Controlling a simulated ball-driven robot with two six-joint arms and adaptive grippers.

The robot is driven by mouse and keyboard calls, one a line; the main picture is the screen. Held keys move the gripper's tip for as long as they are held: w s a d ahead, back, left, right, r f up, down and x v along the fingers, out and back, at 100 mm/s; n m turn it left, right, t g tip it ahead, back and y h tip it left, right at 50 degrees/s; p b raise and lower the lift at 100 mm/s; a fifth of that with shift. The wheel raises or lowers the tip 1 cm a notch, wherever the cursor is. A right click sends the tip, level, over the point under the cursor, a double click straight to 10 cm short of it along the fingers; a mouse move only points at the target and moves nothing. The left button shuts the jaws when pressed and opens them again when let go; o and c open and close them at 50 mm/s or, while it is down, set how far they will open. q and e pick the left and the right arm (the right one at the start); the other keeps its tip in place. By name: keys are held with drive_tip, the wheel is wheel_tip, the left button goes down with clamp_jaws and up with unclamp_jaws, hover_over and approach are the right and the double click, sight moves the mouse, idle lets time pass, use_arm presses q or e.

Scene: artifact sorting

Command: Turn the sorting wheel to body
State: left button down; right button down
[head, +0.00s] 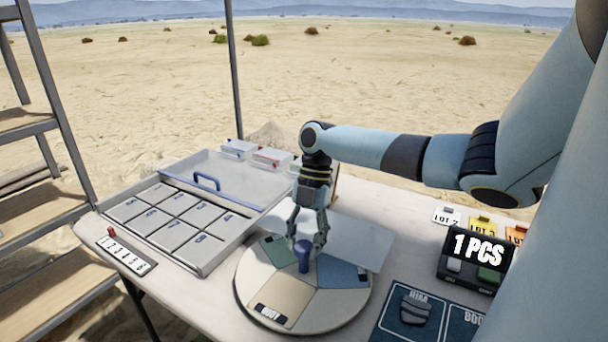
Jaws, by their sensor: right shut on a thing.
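The sorting wheel (335,312) is a round turntable on the table, split into green, tan, blue and pale sectors with small dark labels. My right gripper (304,243) points down over the wheel and is shut on the knob, one finger on each side. My left gripper is out of view.
A compartment tray (190,268) with a blue-handled lid lies left. A black "1 PCS" device (452,283) and lot tags stand right. A dark mat (386,322) marked RIM and BOD… holds a grey piece (415,309). Shelving (50,127) stands far left.

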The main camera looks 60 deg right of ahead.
drive_tip(key=c, duration=0.8)
unclamp_jaws()
drive_tip(key=v, duration=1.2)
drive_tip(key=shift+f, duration=0.1)
